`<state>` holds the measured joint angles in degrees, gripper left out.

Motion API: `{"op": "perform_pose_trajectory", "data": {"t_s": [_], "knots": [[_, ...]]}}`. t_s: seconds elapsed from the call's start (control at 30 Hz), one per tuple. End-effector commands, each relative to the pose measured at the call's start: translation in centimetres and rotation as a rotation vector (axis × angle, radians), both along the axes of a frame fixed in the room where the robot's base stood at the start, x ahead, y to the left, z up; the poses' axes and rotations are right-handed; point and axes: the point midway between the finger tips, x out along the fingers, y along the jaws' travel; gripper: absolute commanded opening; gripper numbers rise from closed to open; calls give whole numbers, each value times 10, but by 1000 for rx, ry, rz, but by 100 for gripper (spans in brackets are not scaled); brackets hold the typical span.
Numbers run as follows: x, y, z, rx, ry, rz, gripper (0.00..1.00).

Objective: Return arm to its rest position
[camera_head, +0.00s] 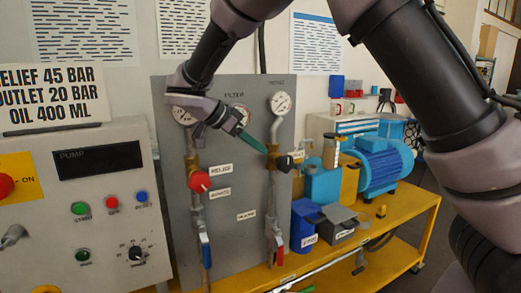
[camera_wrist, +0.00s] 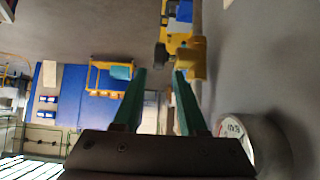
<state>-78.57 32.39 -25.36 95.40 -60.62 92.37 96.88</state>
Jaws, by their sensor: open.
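My gripper (camera_head: 247,142) is in front of the grey panel (camera_head: 230,222) in the head view, its green fingers pointing right and down toward the black knob of the right-hand valve (camera_head: 285,163). In the wrist view my gripper (camera_wrist: 160,75) shows two green fingers set apart with a gap between them. Nothing is held. A brass fitting (camera_wrist: 188,58) appears beyond the fingertips, apart or touching I cannot tell. My arm arches across the top and right of the head view.
A pressure gauge (camera_wrist: 236,132) is close to the right finger. The panel bears a red relief knob (camera_head: 199,181) and a second gauge (camera_head: 281,103). A control box (camera_head: 75,215) stands left. A blue motor (camera_head: 385,165) sits on the yellow bench (camera_head: 408,213) at right.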

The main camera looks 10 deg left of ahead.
Motion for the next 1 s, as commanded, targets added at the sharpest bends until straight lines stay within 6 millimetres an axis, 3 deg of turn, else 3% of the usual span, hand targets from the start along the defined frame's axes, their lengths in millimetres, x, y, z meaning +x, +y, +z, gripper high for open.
{"op": "perform_pose_trajectory", "data": {"t_s": [0.23, 0.37, 0.53, 0.67, 0.8, 1.0], "knots": [[1, -2, 0, 2, 4, -1, 41], [8, -26, 7, 33, 73, -6, 41], [16, -101, 29, 170, 288, 26, 41], [8, -162, 48, 318, 419, 110, 41], [-13, -216, 70, 472, 470, 234, 41], [-54, -276, 98, 617, 402, 441, 41]]}}
